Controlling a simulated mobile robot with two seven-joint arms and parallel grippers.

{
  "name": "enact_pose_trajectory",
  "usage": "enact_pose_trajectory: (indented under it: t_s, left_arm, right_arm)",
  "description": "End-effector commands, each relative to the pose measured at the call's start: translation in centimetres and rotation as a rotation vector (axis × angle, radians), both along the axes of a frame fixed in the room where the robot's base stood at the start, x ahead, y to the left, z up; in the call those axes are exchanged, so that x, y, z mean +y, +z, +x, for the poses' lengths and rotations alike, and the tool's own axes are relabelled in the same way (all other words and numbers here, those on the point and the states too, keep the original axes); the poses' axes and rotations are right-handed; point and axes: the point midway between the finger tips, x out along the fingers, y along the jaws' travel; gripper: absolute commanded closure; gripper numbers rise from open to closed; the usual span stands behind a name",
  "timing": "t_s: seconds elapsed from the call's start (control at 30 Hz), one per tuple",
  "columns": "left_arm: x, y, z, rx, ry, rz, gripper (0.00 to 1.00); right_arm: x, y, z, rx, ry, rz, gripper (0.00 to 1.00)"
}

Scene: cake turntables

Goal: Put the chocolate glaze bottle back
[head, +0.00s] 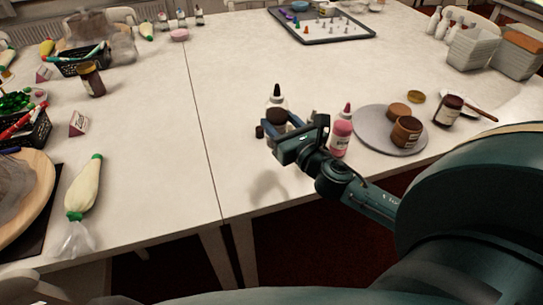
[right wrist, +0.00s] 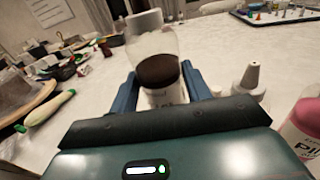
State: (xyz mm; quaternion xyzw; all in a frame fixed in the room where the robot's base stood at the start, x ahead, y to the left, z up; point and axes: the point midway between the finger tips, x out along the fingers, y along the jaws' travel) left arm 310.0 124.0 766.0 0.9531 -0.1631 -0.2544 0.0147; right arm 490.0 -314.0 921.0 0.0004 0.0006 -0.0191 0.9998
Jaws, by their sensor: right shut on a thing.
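My right gripper (head: 272,126) reaches in from the right over the table's front part. It is shut on the chocolate glaze bottle (head: 277,116), which has brown contents and a dark tip in the head view. In the right wrist view the bottle (right wrist: 158,72) stands between the two blue fingers of the gripper (right wrist: 165,92), with a brown band and a pale label partly hidden below. I cannot tell whether its base touches the table. A pink bottle (head: 340,138) stands just right of the gripper. My left gripper is not in view.
A white nozzle bottle (right wrist: 250,80) is close to the right finger. A grey round turntable (head: 370,129) holds brown jars (head: 406,131); a dark jar (head: 447,111) stands beyond it. A piping bag (head: 84,190) lies at left. The table's middle is clear.

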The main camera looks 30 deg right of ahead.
Motion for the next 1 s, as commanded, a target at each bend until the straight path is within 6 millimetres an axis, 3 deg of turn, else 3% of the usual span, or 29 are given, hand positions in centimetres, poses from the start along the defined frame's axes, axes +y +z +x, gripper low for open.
enact_pose_trajectory:
  t_s: [0.03, 0.1, 0.37, 0.6, 0.97, 1.0]
  left_arm:
    - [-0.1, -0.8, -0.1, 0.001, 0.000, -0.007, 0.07]
    - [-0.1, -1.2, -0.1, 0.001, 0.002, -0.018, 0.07]
    - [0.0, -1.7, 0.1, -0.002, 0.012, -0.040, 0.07]
    - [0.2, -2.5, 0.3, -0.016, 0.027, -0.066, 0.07]
    - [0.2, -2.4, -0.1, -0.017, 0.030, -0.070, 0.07]
    - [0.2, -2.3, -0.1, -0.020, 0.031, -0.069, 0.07]
  right_arm:
    - [0.0, -1.6, 0.0, 0.002, -0.002, 0.005, 0.63]
    - [0.0, -3.0, 0.0, 0.001, -0.002, 0.005, 0.63]
    - [0.1, -5.2, 0.0, 0.000, 0.000, 0.001, 0.63]
    - [0.1, -8.5, -0.1, 0.001, -0.001, 0.002, 0.63]
    - [0.1, -8.7, 0.0, 0.000, 0.001, -0.001, 0.63]
    - [0.1, -8.7, -0.1, 0.002, 0.001, 0.000, 0.50]
